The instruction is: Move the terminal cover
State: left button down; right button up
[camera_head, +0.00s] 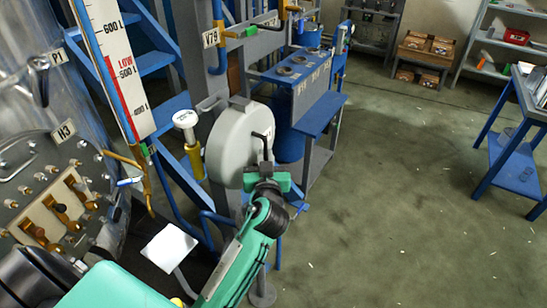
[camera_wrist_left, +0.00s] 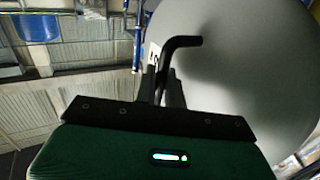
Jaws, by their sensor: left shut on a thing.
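The terminal cover (camera_head: 228,142) is a large round pale-grey piece, upright beside the blue and grey frame in the middle of the head view. It fills the right of the left wrist view (camera_wrist_left: 250,75). A black bent handle (camera_wrist_left: 183,43) shows in front of its face. My left gripper (camera_head: 264,162), on the green arm, is at the front of the cover, shut on this handle. Its fingers also show in the left wrist view (camera_wrist_left: 165,85). Whether the cover still touches its mount behind is hidden. My right gripper is not in view.
A white-topped yellow valve (camera_head: 186,119) stands just left of the cover. A control panel (camera_head: 55,200) with several knobs is at left. A white plate (camera_head: 169,248) is below. A blue table (camera_head: 515,165) stands at right. The green floor (camera_head: 400,190) between is clear.

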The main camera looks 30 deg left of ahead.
aim_at(253, 152)
pick_arm(q)
jog(key=shift+w+a+r+p, duration=0.15)
jog(key=shift+a+p, duration=0.6)
jog(key=shift+a, duration=1.3)
jog(key=shift+w+a+p, duration=0.1)
jog(key=shift+a+p, duration=0.35)
jog(key=shift+a, duration=0.85)
jog(key=shift+a+f, duration=0.2)
jog(key=shift+f, duration=0.15)
jog(key=shift+f+b, duration=0.45)
jog(key=shift+b, duration=0.25)
jog(key=shift+f, duration=0.2)
jog(key=shift+f+b, duration=0.45)
jog(key=shift+b, duration=0.2)
jog(key=shift+d, duration=0.1)
jog(key=c, duration=1.4)
grip_release()
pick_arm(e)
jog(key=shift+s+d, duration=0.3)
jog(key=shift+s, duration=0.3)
